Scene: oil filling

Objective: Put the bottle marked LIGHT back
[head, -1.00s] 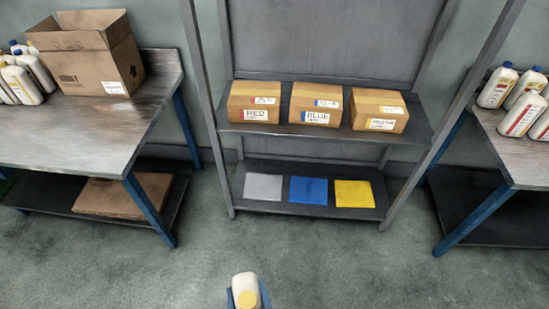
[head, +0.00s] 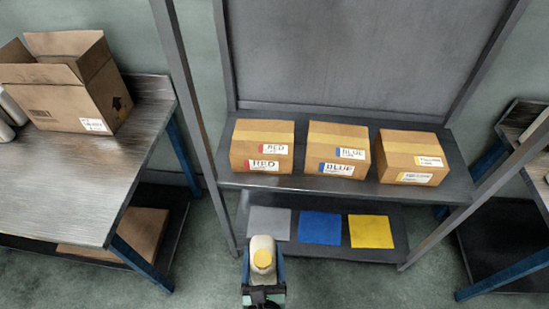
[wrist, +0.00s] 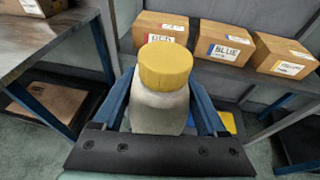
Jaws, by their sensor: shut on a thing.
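A white bottle with a yellow cap (head: 263,257) is held upright in my gripper (head: 263,270). In the wrist view the bottle (wrist: 160,105) stands between the two blue fingers of my gripper (wrist: 160,110), which are shut on its body. No marking on the bottle can be read from here. The bottle is in front of the shelf rack, near its lower shelf (head: 345,247) in the head view. On that lower shelf lie a grey mat (head: 269,221), a blue mat (head: 320,228) and a yellow mat (head: 371,231), all bare.
Cartons marked RED (head: 262,147) and BLUE (head: 338,150) and a third carton with a yellow label (head: 412,158) stand on the upper shelf (head: 345,185). A table (head: 75,185) with an open box (head: 65,85) is at left. Another table (head: 520,120) is at right.

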